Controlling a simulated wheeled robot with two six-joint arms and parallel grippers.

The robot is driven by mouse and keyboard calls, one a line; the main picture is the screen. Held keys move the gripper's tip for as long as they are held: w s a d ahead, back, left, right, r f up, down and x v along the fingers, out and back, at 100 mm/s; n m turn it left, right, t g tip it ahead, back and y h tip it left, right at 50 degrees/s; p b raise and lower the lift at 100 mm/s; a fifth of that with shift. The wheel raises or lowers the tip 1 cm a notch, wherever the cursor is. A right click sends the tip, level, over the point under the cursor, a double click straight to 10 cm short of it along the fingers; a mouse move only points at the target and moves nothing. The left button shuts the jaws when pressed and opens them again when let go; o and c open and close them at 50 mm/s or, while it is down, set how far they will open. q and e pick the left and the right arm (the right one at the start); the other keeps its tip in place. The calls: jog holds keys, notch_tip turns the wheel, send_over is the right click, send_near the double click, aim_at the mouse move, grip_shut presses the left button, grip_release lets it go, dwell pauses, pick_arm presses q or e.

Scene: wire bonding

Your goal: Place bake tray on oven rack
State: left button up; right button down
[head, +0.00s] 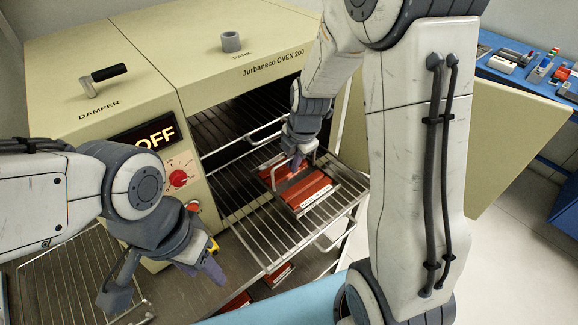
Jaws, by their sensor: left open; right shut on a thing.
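The bake tray (330,200), a metal tray holding red-brown pieces and a white label, is on or just above the pulled-out wire oven rack (262,240); I cannot tell whether its full weight rests there. My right gripper (297,166) is shut on the tray's wire handle at its far-left end. The gripper hides part of that end. My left gripper (165,288) is empty and open, low at the front left, apart from the tray and rack.
The oven (150,60) stands open, its door (430,150) swung right behind my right arm. Another rack (225,125) sits above inside. Red pieces (275,275) lie below the pulled-out rack. A loose wire rack (75,270) lies at left. A blue bench (520,75) with parts stands at right.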

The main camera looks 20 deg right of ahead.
aim_at(290, 173)
jog(key=shift+w+a+f, duration=0.25)
jog(key=shift+w+f, duration=0.15)
jog(key=shift+w, duration=0.05)
jog(key=shift+s+x, duration=0.2)
jog(key=shift+x, duration=0.7)
jog(key=shift+s+x, duration=0.2)
jog(key=shift+x, duration=0.75)
jog(key=shift+d+f, duration=0.1)
jog(key=c, duration=1)
grip_release()
